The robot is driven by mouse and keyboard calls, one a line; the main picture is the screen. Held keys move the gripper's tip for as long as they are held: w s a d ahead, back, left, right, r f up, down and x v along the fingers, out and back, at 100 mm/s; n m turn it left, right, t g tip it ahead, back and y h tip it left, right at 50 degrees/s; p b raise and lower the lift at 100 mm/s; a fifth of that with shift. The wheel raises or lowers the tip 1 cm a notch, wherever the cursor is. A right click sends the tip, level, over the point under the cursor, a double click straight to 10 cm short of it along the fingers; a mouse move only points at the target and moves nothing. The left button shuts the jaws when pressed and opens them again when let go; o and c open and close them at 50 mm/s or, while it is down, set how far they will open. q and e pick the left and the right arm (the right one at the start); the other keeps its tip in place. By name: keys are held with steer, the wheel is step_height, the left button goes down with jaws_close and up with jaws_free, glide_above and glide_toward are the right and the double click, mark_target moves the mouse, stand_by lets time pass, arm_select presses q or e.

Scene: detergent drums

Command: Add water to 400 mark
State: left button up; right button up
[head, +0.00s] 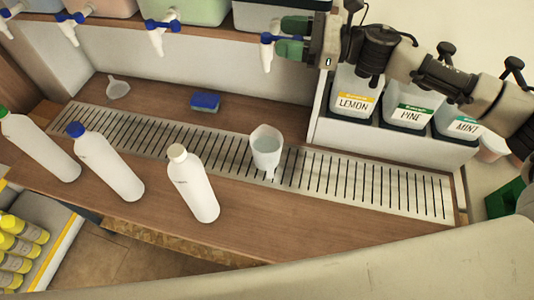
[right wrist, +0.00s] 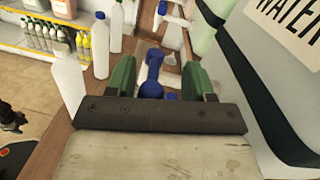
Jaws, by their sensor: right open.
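A clear measuring cup (head: 266,148) stands upright on the metal drain grate, below the rightmost tap; its marks and level are too small to read. That tap has a blue lever (head: 267,39) and a white spout (head: 267,59). No stream of water shows below it. My right gripper (head: 291,38) is open at the tap, its green fingers just right of the lever in the head view. In the right wrist view, the blue lever (right wrist: 153,72) lies between the spread fingers (right wrist: 158,80). A drum with a WATER label (right wrist: 297,22) is close on the right there. My left gripper is out of view.
White bottles (head: 194,184) stand along the counter's front and left. A blue sponge (head: 205,102) and a funnel (head: 117,88) lie behind the grate. Labelled bins, including LEMON (head: 354,102), stand at right. Other taps (head: 161,38) line the shelf.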

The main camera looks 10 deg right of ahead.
steer(key=o, duration=0.4)
steer(key=shift+d, duration=0.1)
steer(key=shift+d+f, duration=0.1)
steer(key=shift+d, duration=0.1)
steer(key=b+v, duration=0.2)
steer(key=v, duration=0.2)
stand_by(0.3)
steer(key=shift+r, duration=0.25)
